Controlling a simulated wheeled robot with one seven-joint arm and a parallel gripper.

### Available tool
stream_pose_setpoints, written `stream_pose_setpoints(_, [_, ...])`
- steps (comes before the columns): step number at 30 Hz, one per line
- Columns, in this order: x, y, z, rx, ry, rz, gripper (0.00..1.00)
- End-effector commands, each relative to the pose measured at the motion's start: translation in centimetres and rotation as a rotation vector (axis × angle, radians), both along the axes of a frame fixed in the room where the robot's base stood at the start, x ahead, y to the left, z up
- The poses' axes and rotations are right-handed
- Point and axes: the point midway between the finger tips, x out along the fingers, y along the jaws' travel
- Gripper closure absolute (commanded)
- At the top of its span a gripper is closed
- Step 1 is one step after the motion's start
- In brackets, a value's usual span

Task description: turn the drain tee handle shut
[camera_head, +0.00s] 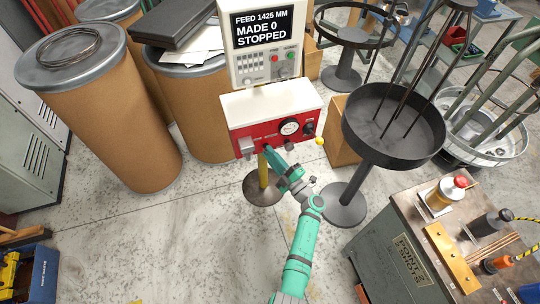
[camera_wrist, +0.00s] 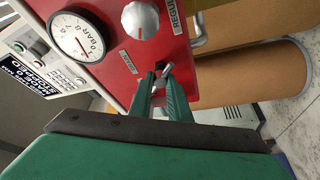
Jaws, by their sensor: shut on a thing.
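The drain tee handle, a small metal piece (camera_wrist: 163,69), shows at the lower edge of the red panel (camera_wrist: 110,85) in the wrist view. My gripper (camera_wrist: 160,77) has its two green fingers drawn together on this handle, one finger on each side. The fingertips cover part of it, so its exact angle is hard to tell. In the head view my gripper (camera_head: 267,151) reaches up to the bottom of the red panel (camera_head: 264,131), and the handle is too small or hidden to make out there.
A pressure gauge (camera_wrist: 77,37) and a silver regulator knob (camera_wrist: 140,20) sit close by on the panel. A yellow post (camera_head: 263,173) stands beneath. A black round tray stand (camera_head: 365,165) is to the right, cardboard drums (camera_head: 115,125) to the left. Floor between is clear.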

Motion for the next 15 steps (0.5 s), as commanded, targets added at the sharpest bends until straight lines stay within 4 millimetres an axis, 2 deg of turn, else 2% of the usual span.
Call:
stream_pose_setpoints(13, [-0.19,0.25,-0.01,-0.01,-0.006,0.007,1.0])
stream_pose_setpoints(14, [-0.19,0.23,-0.01,-0.01,-0.006,0.007,0.81])
stream_pose_setpoints(15, [-0.19,0.23,-0.03,-0.009,-0.005,0.006,0.72])
